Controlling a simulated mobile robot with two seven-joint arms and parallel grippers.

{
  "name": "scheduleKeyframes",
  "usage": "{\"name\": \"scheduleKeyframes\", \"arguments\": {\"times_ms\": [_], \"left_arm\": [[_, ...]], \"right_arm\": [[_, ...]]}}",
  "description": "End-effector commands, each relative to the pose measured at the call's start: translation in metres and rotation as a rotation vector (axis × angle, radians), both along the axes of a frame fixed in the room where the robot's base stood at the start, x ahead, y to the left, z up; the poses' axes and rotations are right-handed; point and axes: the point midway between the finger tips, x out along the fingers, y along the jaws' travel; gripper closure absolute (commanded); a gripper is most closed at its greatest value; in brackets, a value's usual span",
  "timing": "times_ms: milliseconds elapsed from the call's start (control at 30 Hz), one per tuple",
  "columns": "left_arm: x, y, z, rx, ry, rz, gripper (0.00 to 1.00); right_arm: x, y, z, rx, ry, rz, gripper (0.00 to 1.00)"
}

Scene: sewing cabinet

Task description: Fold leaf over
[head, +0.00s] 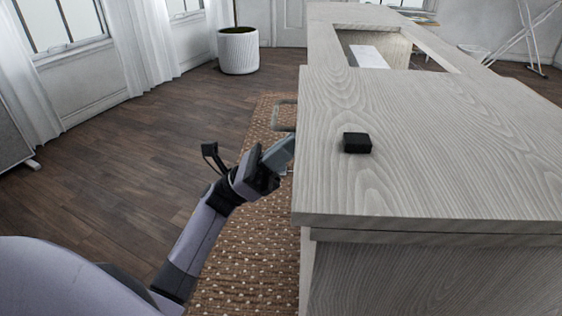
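The sewing cabinet (350,270) is pale grey wood and fills the right side of the head view. A broad wooden panel (430,150), which looks like the leaf, lies flat on its near part, with a dark seam under its front edge. My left gripper (284,152) is beside the panel's left edge, roughly level with the black block. Its fingertips are close to that edge; I cannot tell whether they touch it or whether they are open. My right gripper is not in view.
A small black block (357,143) sits on the panel near its left side. Beyond the panel is a rectangular opening (385,52) in the cabinet top. A brown dotted rug (235,250) lies left of the cabinet. A white planter (238,50) stands far back; the wood floor between is clear.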

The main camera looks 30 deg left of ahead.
Motion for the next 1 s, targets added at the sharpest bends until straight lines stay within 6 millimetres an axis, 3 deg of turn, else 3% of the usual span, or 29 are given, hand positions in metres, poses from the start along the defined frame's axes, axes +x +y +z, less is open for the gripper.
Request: {"name": "scheduleKeyframes", "arguments": {"times_ms": [633, 833, 1000], "left_arm": [[0.000, 0.000, 0.015, 0.010, 0.004, -0.001, 1.00], [-0.001, 0.001, 0.042, 0.049, 0.018, -0.001, 1.00], [-0.001, 0.000, 0.077, 0.101, 0.043, 0.000, 1.00]], "right_arm": [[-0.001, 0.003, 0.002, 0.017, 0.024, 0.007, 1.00], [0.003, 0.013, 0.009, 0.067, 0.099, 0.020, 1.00], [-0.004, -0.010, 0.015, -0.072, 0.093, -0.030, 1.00]]}}
